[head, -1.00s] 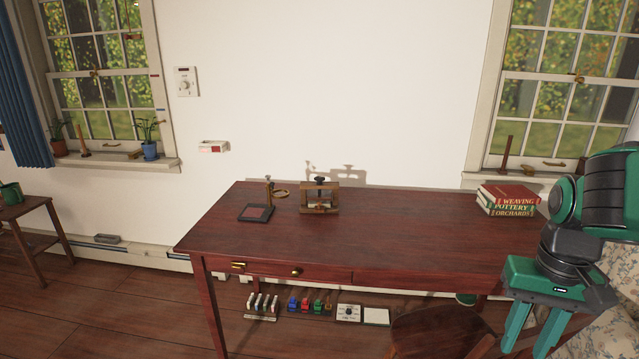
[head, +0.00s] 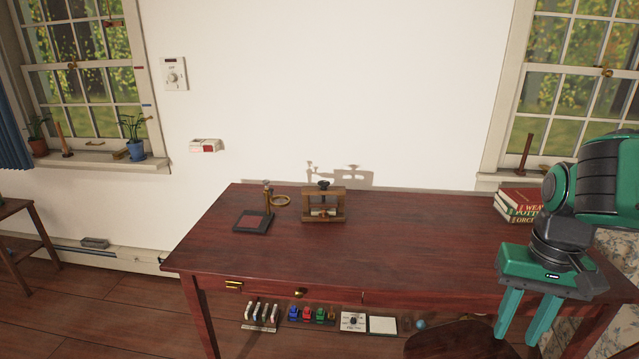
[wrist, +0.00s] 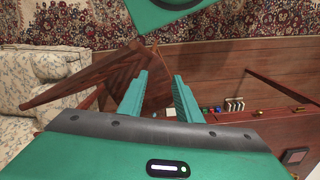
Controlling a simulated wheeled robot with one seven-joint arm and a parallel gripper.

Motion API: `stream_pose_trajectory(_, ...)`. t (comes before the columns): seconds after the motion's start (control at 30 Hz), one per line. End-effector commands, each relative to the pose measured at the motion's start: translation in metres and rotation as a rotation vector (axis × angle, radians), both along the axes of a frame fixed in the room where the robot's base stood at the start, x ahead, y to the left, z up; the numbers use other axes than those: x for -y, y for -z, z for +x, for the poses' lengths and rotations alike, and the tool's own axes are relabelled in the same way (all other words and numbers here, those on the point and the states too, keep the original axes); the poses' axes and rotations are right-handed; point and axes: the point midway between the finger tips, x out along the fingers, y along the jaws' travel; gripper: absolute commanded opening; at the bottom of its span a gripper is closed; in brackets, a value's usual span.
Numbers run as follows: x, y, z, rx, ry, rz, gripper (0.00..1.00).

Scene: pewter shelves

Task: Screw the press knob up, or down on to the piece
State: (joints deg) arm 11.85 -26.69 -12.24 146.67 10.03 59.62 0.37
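A small wooden press (head: 324,207) stands on the back part of the dark red desk (head: 400,240) in the head view. Its black knob (head: 324,184) sits on top of the wooden frame. A pale piece (head: 322,212) shows low inside the frame; whether the screw touches it is too small to tell. My gripper (head: 523,330) hangs at the right, in front of the desk's front edge and far from the press. In the wrist view my gripper (wrist: 160,85) has its two green fingers apart with nothing between them.
A dark square tray (head: 253,221) and a brass ring stand (head: 268,195) are left of the press. Books (head: 518,204) lie at the desk's right back. A chair (head: 460,338) is below the front edge. The desk's middle is clear.

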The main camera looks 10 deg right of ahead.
Motion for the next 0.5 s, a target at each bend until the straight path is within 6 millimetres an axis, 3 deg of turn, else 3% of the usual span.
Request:
stream_pose_trajectory(0.23,0.0,0.0,0.0,0.0,0.001,0.0,0.31)
stream_pose_trajectory(0.27,0.0,0.0,0.0,0.0,0.001,0.0,0.34)
stream_pose_trajectory(0.37,0.001,-0.005,-0.009,0.015,0.002,-0.003,0.56)
stream_pose_trajectory(0.5,0.014,-0.008,0.014,0.024,0.034,-0.038,0.56)
